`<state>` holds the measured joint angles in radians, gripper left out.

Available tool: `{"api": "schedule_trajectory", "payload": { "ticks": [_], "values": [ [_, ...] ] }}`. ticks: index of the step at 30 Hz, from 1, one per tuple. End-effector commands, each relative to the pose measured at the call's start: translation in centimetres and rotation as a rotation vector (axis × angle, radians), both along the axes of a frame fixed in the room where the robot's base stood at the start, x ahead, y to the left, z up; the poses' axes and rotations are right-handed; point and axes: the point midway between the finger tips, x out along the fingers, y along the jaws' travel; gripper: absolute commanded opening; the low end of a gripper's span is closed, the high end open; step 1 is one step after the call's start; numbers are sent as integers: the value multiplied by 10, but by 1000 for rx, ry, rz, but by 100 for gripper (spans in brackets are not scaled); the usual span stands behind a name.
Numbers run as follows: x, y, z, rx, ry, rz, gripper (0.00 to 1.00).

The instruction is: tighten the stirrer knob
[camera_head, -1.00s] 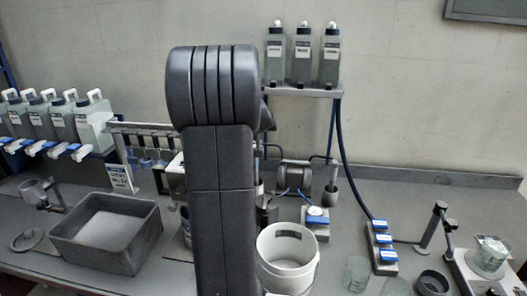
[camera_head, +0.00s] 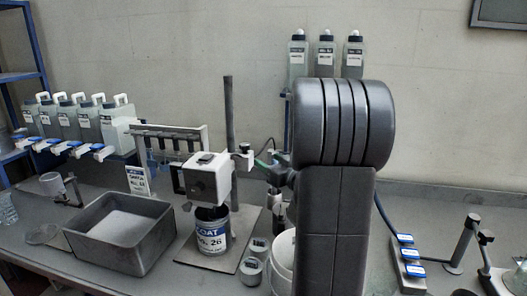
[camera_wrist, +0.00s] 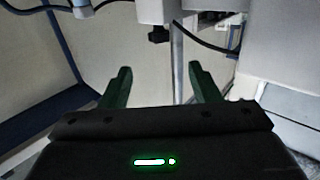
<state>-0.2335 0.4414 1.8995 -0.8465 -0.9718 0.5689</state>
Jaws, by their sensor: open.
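The stirrer has a white motor box (camera_head: 207,178) on an upright grey pole (camera_head: 229,130), above a can labelled COAT (camera_head: 213,235). A small clamp (camera_head: 243,149) sits on the pole beside the motor. In the wrist view a dark knob (camera_wrist: 158,34) juts out beside the pole (camera_wrist: 178,65); I take it for the stirrer knob. My gripper (camera_wrist: 161,78) is open, its two green fingers apart with nothing between them. The knob and pole appear beyond the fingertips, not touching. In the head view my arm hides most of the gripper.
A grey bin (camera_head: 121,232) stands left of the can. A white bucket (camera_head: 283,262) is partly hidden behind my arm. Small lidded pots (camera_head: 251,270) stand by the can. White-handled bottles (camera_head: 113,125) line the left, and blue-topped blocks (camera_head: 409,262) sit at the right.

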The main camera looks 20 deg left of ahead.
Motion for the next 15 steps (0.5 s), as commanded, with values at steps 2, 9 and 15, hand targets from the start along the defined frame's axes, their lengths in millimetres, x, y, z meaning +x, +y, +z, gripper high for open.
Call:
{"api": "schedule_trajectory", "payload": {
  "ticks": [2, 9, 15],
  "values": [
    [5, 7, 2, 0, -1, 1, 56],
    [34, 43, 2, 0, 0, 1, 56],
    [61, 75, 2, -1, 0, -1, 56]
  ]
}}
